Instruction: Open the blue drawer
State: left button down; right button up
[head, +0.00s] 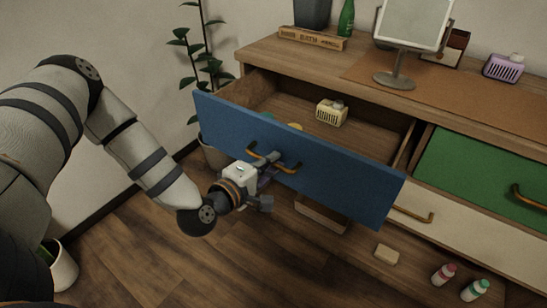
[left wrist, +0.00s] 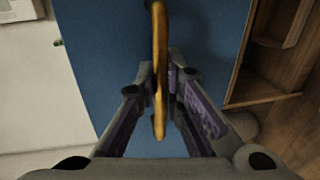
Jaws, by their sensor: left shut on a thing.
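The blue drawer (head: 345,178) stands pulled well out of the wooden cabinet, its inside open to view from above. Its brass-coloured curved handle (head: 288,167) is on the middle of the blue front. My left gripper (head: 266,170) is at the handle, in front of the drawer and shut on it. In the left wrist view the handle (left wrist: 158,40) runs between the two fingers (left wrist: 163,90), against the blue front (left wrist: 100,60). Part of the handle is hidden by the fingers in the head view. My right gripper is not in view.
A cream basket-like item (head: 332,113) lies in the drawer. A green drawer (head: 480,170) and a cream drawer (head: 480,230) are to the right. A plant (head: 205,70) stands behind left. Bottles (head: 474,290) and a small block (head: 386,254) lie low right.

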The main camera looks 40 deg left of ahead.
pick_arm(q)
jog(key=c, duration=2)
grip_release()
jog(key=shift+o, duration=0.2)
jog(key=v, duration=1.2)
